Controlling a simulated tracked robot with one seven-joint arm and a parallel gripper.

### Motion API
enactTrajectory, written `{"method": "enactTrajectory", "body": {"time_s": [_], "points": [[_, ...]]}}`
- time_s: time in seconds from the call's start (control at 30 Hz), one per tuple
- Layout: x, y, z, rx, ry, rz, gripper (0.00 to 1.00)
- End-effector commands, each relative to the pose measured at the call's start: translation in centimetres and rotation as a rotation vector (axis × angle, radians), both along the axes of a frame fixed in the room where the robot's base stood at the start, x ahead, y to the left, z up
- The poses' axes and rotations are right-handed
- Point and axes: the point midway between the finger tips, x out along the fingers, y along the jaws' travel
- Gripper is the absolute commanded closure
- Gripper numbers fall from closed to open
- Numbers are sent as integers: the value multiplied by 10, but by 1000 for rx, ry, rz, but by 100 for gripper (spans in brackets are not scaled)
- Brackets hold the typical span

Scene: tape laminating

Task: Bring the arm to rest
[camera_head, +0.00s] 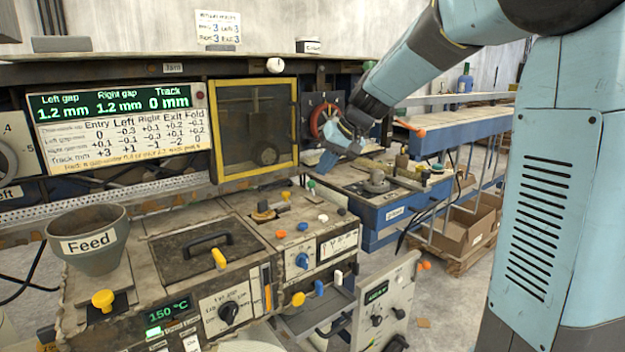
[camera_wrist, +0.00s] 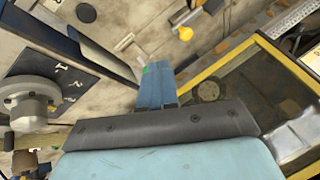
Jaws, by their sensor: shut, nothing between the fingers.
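My arm reaches in from the upper right of the head view, and its wrist bends down in front of the machine. My gripper (camera_head: 322,166) hangs just right of the yellow-framed window (camera_head: 252,125). In the wrist view my gripper (camera_wrist: 154,70) shows its blue fingers together, with nothing between them. The yellow frame (camera_wrist: 275,60) lies to the right of the fingers there. A grey round knob-like part (camera_wrist: 28,103) on a dark plate lies to the left. The fingers appear apart from these surfaces, though the exact gap is hard to tell.
A display panel (camera_head: 115,120) reads left gap 1.2 mm, right gap 1.2 mm, track 0 mm. A feed funnel (camera_head: 88,240) stands at front left. A red-rimmed wheel (camera_head: 325,120) sits behind my wrist. A blue bench (camera_head: 385,215) lies right of the machine. A cardboard box (camera_head: 462,232) stands beyond.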

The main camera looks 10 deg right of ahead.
Motion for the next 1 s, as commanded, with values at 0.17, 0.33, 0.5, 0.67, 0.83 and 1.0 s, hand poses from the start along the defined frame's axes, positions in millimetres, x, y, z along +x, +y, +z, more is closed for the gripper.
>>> {"method": "enactTrajectory", "body": {"time_s": [0.17, 0.33, 0.5, 0.67, 0.83, 1.0], "points": [[-8, -8, 20, 0, -2, 2, 100], [-13, -12, 28, -3, -1, 3, 100], [-41, -17, 32, -47, -6, -9, 100], [-90, -30, 34, -124, -13, -42, 100], [-143, -46, 30, -201, -25, -84, 100], [-195, -65, 23, -270, -43, -127, 100]]}}
